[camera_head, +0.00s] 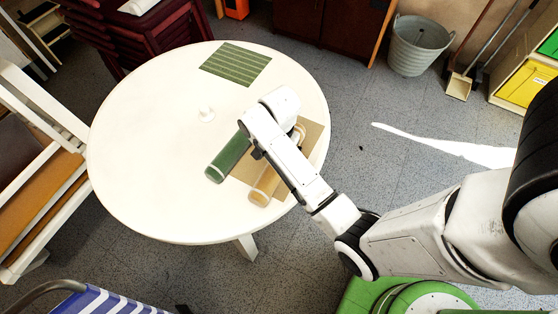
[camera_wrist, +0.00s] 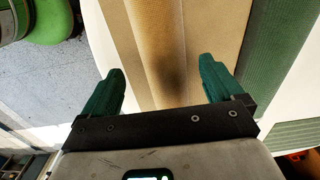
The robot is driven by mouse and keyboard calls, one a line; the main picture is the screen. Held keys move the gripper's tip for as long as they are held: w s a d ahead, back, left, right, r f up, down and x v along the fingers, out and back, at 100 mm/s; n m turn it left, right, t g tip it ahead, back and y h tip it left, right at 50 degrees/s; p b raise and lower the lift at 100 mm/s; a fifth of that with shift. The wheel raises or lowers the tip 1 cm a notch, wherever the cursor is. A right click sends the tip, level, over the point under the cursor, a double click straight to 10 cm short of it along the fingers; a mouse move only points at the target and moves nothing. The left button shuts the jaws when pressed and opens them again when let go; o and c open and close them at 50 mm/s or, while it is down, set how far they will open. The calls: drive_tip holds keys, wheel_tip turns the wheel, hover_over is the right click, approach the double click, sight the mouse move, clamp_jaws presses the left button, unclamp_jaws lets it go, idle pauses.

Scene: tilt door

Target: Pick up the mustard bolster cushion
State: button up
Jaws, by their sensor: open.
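The mustard bolster cushion (camera_head: 264,187) lies on a tan mat (camera_head: 312,139) on the round white table; my arm hides its middle in the head view. In the wrist view the cushion (camera_wrist: 165,45) runs up the picture between the fingers of my gripper (camera_wrist: 158,78). The gripper is open, its green fingertips apart, one on either side of the cushion's line. I cannot tell how far above the cushion they are. In the head view the gripper is mostly hidden behind my arm.
A green bolster (camera_head: 229,157) lies close beside the mustard one, to its left. The table's left half is mostly clear. A metal bucket (camera_head: 420,45) stands on the floor.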

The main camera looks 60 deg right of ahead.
drive_tip(key=shift+w+d+f, duration=0.1)
drive_tip(key=shift+f, duration=1.25)
drive_tip(key=shift+w+d+f, duration=0.1)
drive_tip(key=shift+f, duration=1.2)
drive_tip(key=shift+c, duration=0.2)
drive_tip(key=c, duration=1.3)
drive_tip(key=shift+r, duration=0.15)
